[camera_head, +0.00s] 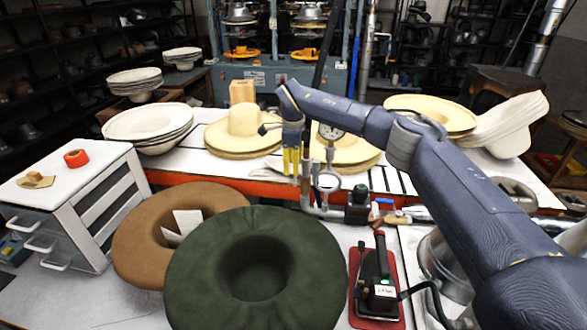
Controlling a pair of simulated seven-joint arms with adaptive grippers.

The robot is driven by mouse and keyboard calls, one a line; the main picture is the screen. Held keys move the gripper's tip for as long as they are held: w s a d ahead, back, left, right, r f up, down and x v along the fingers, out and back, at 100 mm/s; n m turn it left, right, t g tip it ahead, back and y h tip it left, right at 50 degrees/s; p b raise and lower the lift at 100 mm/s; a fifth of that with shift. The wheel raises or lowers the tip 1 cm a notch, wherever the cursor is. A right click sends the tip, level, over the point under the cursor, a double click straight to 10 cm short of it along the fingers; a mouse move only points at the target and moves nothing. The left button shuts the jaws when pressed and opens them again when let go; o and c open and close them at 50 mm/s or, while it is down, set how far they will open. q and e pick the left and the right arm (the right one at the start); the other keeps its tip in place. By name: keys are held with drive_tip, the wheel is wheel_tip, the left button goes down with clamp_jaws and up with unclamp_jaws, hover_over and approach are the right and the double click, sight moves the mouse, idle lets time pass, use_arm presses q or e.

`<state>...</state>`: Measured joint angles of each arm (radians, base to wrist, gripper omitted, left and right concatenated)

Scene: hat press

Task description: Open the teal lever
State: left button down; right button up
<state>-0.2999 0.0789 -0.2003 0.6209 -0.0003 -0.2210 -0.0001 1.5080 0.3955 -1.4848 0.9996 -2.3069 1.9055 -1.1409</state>
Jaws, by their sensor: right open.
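My right arm comes in from the right, and its right gripper (296,177) points down near the middle of the view. Its yellow-striped fingers are open, with nothing visible between them. A small blue piece (384,201) is beside that fitting. I cannot clearly tell which part is the teal lever; the gripper or pipes may hide it. My left gripper is out of view.
A dark green hat form (205,270) and a brown one (135,245) fill the front. A clothes iron (379,275) lies on a red pad at the front right. Straw hats (243,125) and stacked pale hats (150,122) stand on the table behind. A white drawer cabinet (100,165) is at left.

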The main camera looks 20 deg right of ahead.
drive_tip(key=shift+f, duration=0.65)
clamp_jaws()
idle(0.4)
